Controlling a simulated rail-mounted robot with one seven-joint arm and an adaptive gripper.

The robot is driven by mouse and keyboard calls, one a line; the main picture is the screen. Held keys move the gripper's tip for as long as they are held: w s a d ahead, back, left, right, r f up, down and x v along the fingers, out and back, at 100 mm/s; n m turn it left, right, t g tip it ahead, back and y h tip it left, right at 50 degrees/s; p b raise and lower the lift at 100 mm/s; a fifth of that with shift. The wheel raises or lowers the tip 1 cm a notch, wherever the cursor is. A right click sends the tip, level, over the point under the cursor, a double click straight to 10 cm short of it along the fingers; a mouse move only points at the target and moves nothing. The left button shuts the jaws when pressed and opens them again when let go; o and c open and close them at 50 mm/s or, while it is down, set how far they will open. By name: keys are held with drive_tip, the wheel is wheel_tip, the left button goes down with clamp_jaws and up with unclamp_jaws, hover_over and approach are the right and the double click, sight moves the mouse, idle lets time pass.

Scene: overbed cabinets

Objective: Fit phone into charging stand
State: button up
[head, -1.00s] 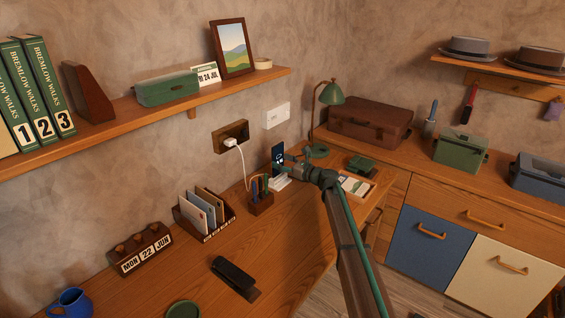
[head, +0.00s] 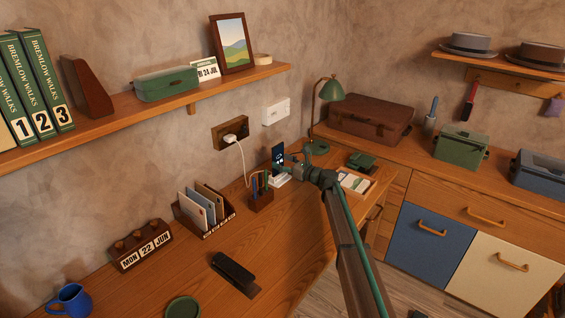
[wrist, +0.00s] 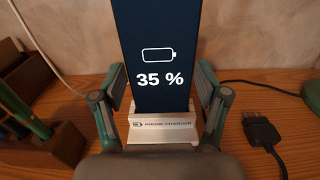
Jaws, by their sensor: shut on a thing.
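The phone (wrist: 160,55) stands upright with a dark screen that reads 35 % under a battery outline. Its lower end is at the slot of the pale charging stand (wrist: 160,133), labelled PHONE CHARGER; how deep it sits is hidden by the stand's front.
A pen holder (head: 261,197) stands close left of the stand, also at the wrist view's left edge (wrist: 30,125). A black cable plug (wrist: 262,130) lies on the desk to the right. A lamp (head: 328,95) and suitcase (head: 370,120) stand behind.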

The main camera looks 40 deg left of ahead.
drive_tip(key=shift+f+b, duration=0.3)
drive_tip(key=shift+f, duration=0.5)
drive_tip(key=o, duration=1.3)
drive_tip(key=shift+d, duration=0.15)
drive_tip(key=d, duration=1.1)
drive_tip(key=shift+w+d, duration=0.2)
drive_tip(key=shift+d, duration=0.2)
